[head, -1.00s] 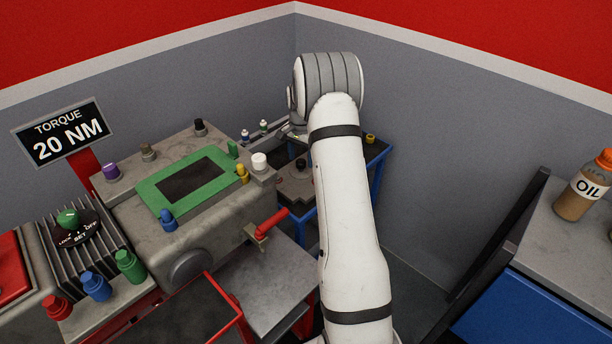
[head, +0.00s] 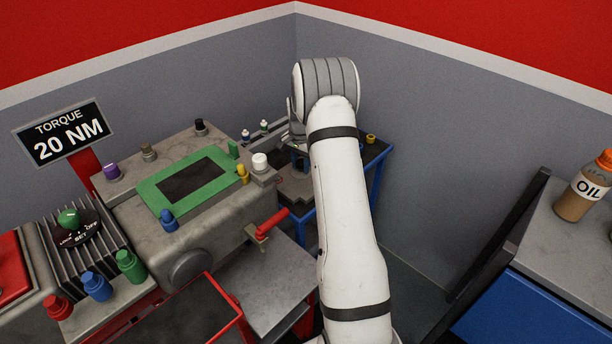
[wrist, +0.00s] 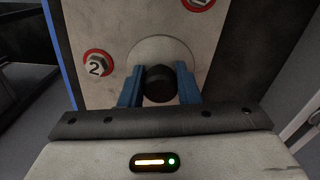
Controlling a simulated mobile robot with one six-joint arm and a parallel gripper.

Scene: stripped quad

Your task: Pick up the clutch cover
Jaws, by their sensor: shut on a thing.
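The clutch cover appears to be the grey plate (head: 296,190) on the small blue-framed table, partly hidden by my arm in the head view. In the wrist view its pale plate (wrist: 115,30) fills the upper middle, with a round black knob (wrist: 160,83) on a pale disc. My gripper (wrist: 160,92) is shut on this knob, one blue finger on each side. In the head view my gripper (head: 300,160) is over the plate, mostly hidden by the wrist. I cannot tell whether the plate is lifted.
A bolt marked 2 (wrist: 96,66) in a red ring sits left of the knob. The blue-framed table (head: 376,176) stands in the corner. A grey machine with a green panel (head: 155,195) and a red-handled lever (head: 270,223) are close on the left. An oil bottle (head: 584,190) stands right.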

